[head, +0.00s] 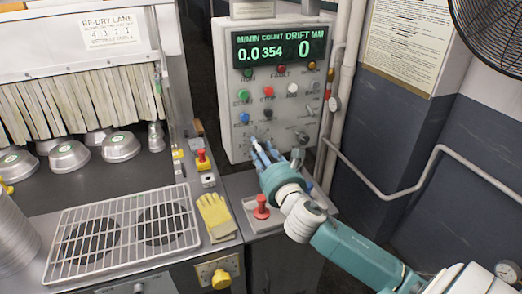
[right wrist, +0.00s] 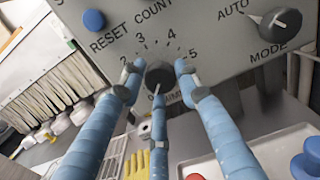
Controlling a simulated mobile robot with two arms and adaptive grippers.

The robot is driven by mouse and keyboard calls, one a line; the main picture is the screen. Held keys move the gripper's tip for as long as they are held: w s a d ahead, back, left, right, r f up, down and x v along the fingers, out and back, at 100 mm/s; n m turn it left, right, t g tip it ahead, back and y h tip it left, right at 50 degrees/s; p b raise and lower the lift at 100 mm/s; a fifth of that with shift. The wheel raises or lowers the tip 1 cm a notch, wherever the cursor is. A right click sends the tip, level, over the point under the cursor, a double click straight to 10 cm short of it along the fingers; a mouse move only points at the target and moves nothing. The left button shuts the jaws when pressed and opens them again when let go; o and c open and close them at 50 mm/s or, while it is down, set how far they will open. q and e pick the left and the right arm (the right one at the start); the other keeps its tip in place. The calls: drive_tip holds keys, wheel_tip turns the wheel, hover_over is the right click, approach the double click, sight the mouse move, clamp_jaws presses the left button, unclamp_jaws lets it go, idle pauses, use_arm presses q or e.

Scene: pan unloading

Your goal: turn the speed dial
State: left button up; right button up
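The speed dial (right wrist: 159,76) is a dark round knob on the grey control panel, with a scale around it showing 2, 3, 4 and 5. My right gripper (head: 264,151) is at the lower part of the panel in the head view. In the right wrist view its blue fingers (right wrist: 157,80) surround the dial, one on each side and one below. Small gaps show between the side fingertips and the knob; contact at the lower finger is unclear. In the head view the fingers make the dial hard to see. My left gripper is not in view.
The panel (head: 229,90) has a display reading 0.0, 354 and 0. A mode knob (right wrist: 279,24) and a blue reset button (right wrist: 94,20) flank the dial. A red mushroom button (head: 262,204) stands below. A wire rack (head: 120,235) and yellow gloves (head: 215,214) lie left.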

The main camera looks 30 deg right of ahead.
drive_tip(key=shift+c, duration=0.7)
drive_tip(key=m+p, duration=0.8)
drive_tip(key=m, duration=2.7)
drive_tip(key=shift+f, duration=0.1)
drive_tip(key=shift+m, duration=0.5)
